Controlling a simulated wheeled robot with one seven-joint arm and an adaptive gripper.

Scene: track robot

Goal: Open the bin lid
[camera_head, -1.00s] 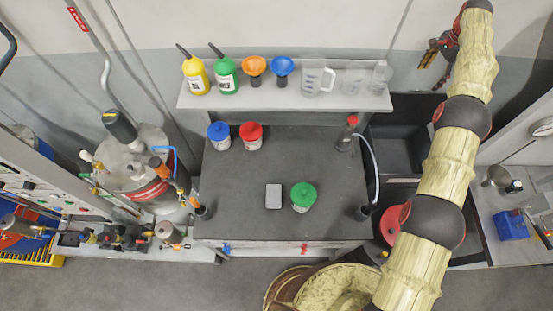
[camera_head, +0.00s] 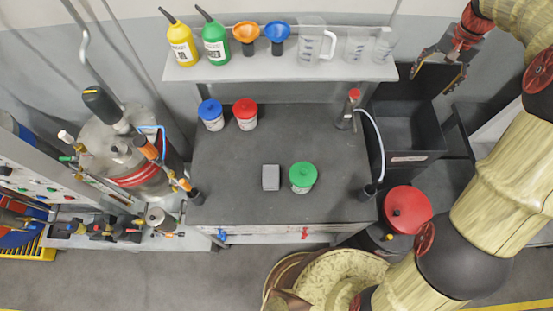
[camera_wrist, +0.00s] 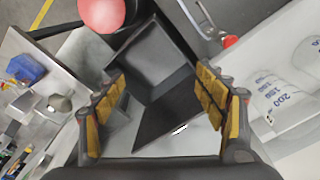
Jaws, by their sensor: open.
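A round red lid (camera_head: 407,210) sits closed on a dark bin (camera_head: 384,238) to the right of the bench. The lid also shows at the top of the wrist view (camera_wrist: 101,13), beyond the fingers. My gripper (camera_head: 437,80) is at the upper right, above the black open box and well apart from the red lid. In the wrist view its two yellow-padded fingers (camera_wrist: 160,95) are spread with nothing between them. My arm covers the area right of the bin.
A black open box (camera_head: 410,130) stands right of the dark bench (camera_head: 235,195). A tap with a hose (camera_head: 347,108) is at the bench's right edge. Green (camera_head: 302,177), red and blue lidded jars stand on the bench. The shelf (camera_head: 230,70) holds bottles, funnels and jugs.

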